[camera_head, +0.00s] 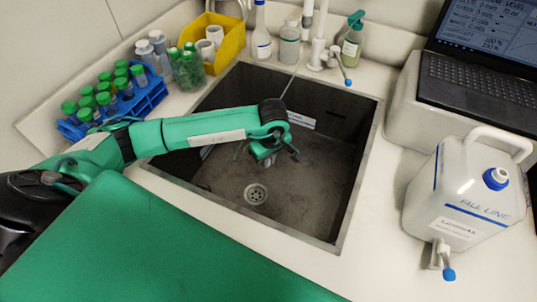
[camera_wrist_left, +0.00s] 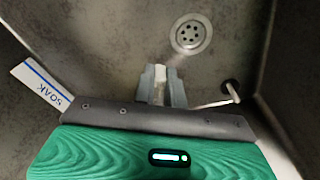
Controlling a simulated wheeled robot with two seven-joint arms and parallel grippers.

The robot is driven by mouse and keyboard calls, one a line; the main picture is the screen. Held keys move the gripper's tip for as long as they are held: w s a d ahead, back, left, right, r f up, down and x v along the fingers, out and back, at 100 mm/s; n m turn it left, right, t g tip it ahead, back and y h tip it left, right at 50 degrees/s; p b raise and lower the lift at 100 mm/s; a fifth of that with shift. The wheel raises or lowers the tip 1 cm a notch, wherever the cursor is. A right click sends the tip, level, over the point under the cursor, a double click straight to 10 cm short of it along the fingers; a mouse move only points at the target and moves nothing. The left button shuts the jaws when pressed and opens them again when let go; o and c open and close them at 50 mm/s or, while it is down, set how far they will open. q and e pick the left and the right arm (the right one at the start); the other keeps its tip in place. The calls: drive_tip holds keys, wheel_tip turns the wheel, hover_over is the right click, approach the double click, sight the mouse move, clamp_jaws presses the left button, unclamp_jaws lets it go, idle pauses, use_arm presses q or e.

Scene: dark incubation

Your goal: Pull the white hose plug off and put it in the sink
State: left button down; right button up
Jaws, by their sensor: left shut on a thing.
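My left gripper (camera_head: 270,158) reaches in from the left and hangs over the sink (camera_head: 360,165), pointing down. In the left wrist view its fingers (camera_wrist_left: 161,86) are shut on a small white piece, which I take for the white hose plug (camera_wrist_left: 160,72); only its end shows between the fingertips. The plug cannot be made out in the head view. The sink drain (camera_head: 255,194) lies below the gripper, and it also shows in the left wrist view (camera_wrist_left: 191,34). My right gripper is not in view.
A faucet (camera_head: 319,52) stands behind the sink. A SOAK label (camera_wrist_left: 42,84) is in the sink. A white jug (camera_head: 462,190) with a blue-tipped spout stands right. A blue rack (camera_head: 150,98) of green-capped tubes, a yellow caddy (camera_head: 232,45) and bottles stand left and behind.

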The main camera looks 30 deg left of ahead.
use_arm(q)
drive_tip(key=shift+f, duration=0.6)
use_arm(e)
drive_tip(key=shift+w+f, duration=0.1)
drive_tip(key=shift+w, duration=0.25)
use_arm(q)
drive_tip(key=shift+b, duration=0.4)
drive_tip(key=c, duration=1.4)
unclamp_jaws()
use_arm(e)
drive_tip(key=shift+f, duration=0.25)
use_arm(q)
drive_tip(key=shift+o, duration=0.2)
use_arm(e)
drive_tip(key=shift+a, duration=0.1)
use_arm(q)
drive_tip(key=shift+r, duration=0.1)
